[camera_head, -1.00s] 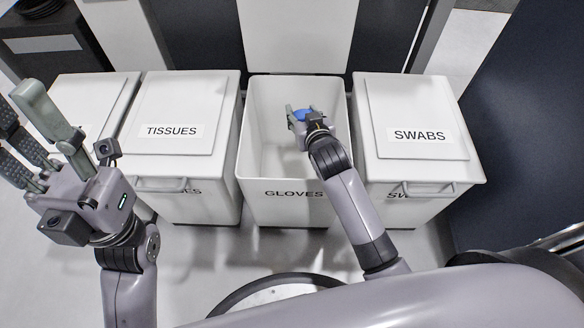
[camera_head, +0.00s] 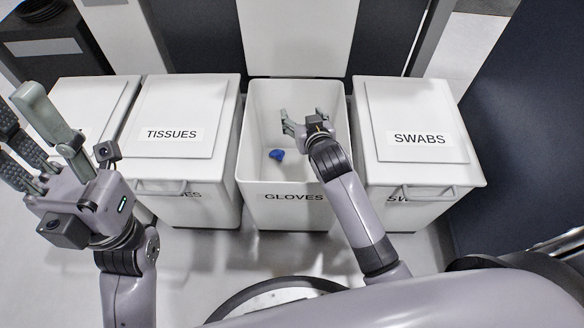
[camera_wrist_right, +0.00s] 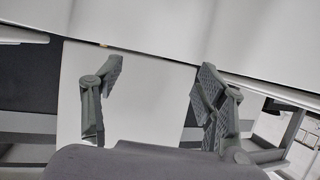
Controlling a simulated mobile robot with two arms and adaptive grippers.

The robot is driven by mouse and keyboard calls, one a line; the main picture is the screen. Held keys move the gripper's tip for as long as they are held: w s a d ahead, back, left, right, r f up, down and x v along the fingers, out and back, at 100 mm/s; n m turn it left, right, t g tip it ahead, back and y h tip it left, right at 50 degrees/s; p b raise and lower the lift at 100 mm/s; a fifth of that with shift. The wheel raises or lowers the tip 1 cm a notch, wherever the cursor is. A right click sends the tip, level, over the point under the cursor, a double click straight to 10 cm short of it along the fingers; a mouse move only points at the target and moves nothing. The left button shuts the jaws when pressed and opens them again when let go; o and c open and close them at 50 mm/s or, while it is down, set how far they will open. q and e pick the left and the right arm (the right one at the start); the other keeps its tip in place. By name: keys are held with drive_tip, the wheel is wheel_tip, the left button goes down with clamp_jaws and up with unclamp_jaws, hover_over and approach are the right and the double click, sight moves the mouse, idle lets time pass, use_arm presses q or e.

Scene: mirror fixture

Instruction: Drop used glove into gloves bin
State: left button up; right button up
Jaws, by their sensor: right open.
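The blue glove (camera_head: 276,154) is crumpled inside the open white bin labelled GLOVES (camera_head: 256,172), low down and left of my right gripper. My right gripper (camera_head: 302,116) is over the bin's opening, with its fingers spread and nothing between them. In the right wrist view, the right gripper (camera_wrist_right: 155,95) also shows its two fingers wide apart and empty. The glove does not show in that view. My left gripper (camera_head: 42,140) is at the left, raised in front of the bins, with its fingers spread and empty.
A lidded TISSUES bin (camera_head: 180,105) stands left of the gloves bin, and another white bin (camera_head: 88,95) is further left. A lidded SWABS bin (camera_head: 415,100) stands on the right. A dark panel (camera_head: 520,140) is at the far right.

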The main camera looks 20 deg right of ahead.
wheel_tip(320, 180, up, 10)
idle(0.4)
drive_tip(key=shift+f, duration=0.15)
